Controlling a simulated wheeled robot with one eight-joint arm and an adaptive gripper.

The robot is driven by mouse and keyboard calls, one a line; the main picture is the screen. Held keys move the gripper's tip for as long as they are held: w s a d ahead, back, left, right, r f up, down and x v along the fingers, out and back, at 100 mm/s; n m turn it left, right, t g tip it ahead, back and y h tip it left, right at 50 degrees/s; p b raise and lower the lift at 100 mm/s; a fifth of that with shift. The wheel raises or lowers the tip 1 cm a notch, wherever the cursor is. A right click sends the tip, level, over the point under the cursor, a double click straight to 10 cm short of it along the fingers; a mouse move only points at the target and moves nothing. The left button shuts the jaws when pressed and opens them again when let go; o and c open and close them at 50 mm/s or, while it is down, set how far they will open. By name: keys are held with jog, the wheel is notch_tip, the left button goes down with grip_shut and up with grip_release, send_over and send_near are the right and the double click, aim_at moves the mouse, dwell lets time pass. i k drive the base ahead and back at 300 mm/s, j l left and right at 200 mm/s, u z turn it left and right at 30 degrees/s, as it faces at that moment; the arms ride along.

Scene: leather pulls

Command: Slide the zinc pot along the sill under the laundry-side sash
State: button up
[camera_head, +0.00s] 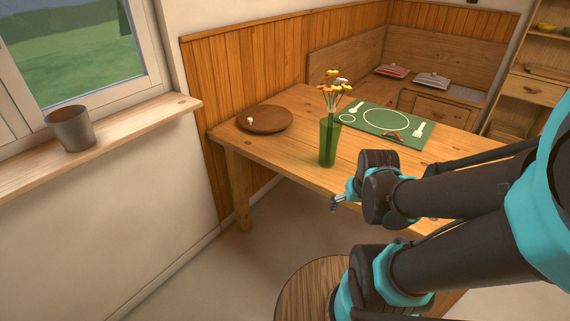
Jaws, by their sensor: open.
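A grey metal pot (71,130), likely the zinc one, stands upright on the wooden window sill (150,112) at the left. The window sash (150,50) is above the sill, with green ground outside. My gripper (336,204) is small in view, in front of the table's near edge, right of the pot and well apart from it. Its fingers point left and hold nothing that I can see. My dark and teal arm comes in from the right and hides part of the table.
A wooden table (215,137) bears a green glass vase (329,145) with flowers, a round brown plate (265,119) and a green placemat (362,115). A round wooden stool top (305,285) is below my arm. The floor between wall and stool is clear.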

aim_at(71, 125)
jog(key=u, duration=1.8)
